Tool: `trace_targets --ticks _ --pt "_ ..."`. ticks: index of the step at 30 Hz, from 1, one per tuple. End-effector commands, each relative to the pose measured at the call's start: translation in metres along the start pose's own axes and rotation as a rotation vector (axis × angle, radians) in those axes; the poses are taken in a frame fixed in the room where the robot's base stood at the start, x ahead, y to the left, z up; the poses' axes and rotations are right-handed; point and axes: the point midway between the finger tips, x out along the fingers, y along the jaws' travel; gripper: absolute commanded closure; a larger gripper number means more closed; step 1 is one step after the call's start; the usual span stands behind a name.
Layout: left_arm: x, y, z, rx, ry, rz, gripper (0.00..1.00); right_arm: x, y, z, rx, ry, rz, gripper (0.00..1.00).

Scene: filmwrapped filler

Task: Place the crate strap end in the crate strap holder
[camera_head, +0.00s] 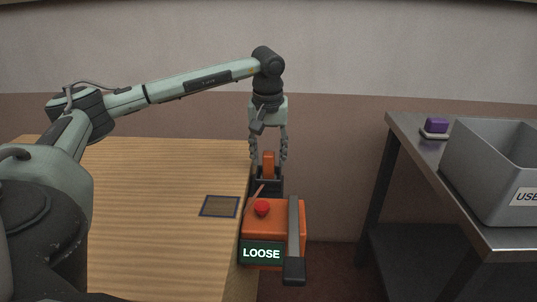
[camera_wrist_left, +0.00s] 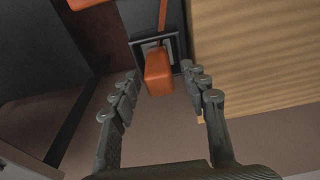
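The crate strap end (camera_head: 269,164), an orange block, stands upright at a dark holder (camera_head: 266,187) by the table's right edge. In the left wrist view the strap end (camera_wrist_left: 158,76) shows with an orange strap (camera_wrist_left: 163,16) running from it past the dark frame of the holder (camera_wrist_left: 171,46). I cannot tell how deep the block sits in the holder. My left gripper (camera_head: 268,157) points down above it, fingers spread on either side. In the left wrist view the fingers (camera_wrist_left: 158,84) are open, with gaps to the block. My right gripper is not in view.
An orange device (camera_head: 284,216) with a red button (camera_head: 262,209), a grey lever (camera_head: 294,235) and a "LOOSE" display (camera_head: 262,254) stands in front of the holder. A blue-edged square (camera_head: 219,206) lies on the wooden table (camera_head: 150,215). A grey bin (camera_head: 487,183) and purple block (camera_head: 437,125) are on the right-hand table.

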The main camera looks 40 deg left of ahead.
Motion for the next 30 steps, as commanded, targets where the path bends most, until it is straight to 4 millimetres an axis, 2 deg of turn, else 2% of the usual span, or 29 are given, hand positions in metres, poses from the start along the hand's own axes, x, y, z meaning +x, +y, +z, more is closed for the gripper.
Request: trace_targets --ticks 7,11,14,24,30 --pt "-0.001 0.0 0.0 0.0 0.0 0.0 0.54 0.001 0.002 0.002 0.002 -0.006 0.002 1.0" --pt "-0.009 0.001 -0.001 0.0 0.002 0.002 0.54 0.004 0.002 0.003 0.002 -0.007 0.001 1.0" --pt "-0.025 0.001 -0.001 0.0 0.003 0.003 0.54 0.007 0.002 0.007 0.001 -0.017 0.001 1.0" --pt "-0.097 0.001 -0.001 0.001 0.002 0.004 0.54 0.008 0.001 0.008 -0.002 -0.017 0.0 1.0" --pt "-0.119 0.001 -0.001 0.001 0.0 0.001 0.54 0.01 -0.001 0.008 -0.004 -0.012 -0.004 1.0"
